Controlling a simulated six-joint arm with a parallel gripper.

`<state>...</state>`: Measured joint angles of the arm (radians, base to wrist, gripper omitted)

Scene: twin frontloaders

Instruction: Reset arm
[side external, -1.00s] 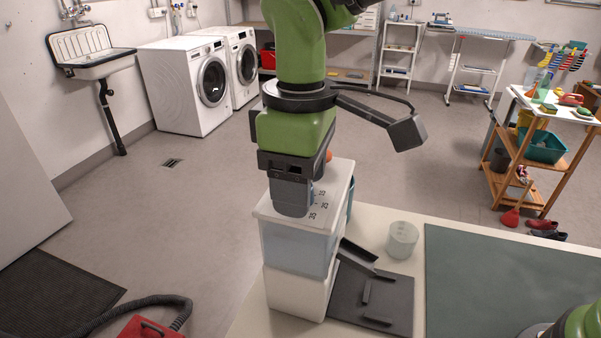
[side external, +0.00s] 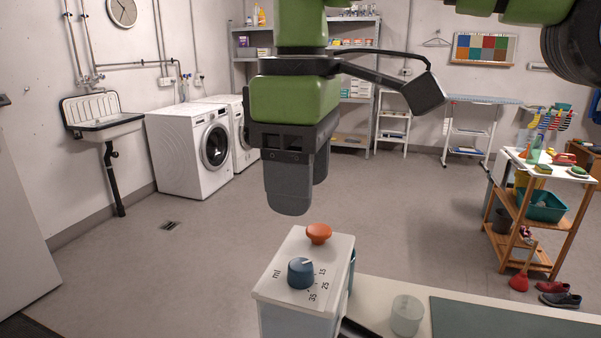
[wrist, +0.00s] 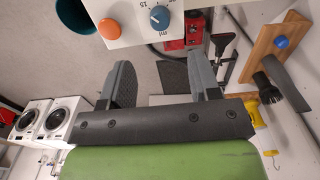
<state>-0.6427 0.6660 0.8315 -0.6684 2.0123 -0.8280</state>
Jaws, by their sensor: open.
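My gripper (side external: 296,190) hangs pointing down above the white dispenser box (side external: 283,290), apart from it. The wrist view shows its two grey fingers (wrist: 163,85) spread wide with nothing between them. The box's top carries a blue-grey dial (side external: 301,272) with ml markings of 15, 25 and 35, and an orange knob (side external: 318,233) behind it. The wrist view also shows the dial (wrist: 160,17) and the orange knob (wrist: 109,28), both clear of the fingers.
A translucent cup (side external: 406,315) stands on the pale table right of the box, beside a green mat (side external: 500,318). Two washing machines (side external: 190,150) and a sink (side external: 102,112) are at the back left. A wooden shelf cart (side external: 540,200) stands at the right.

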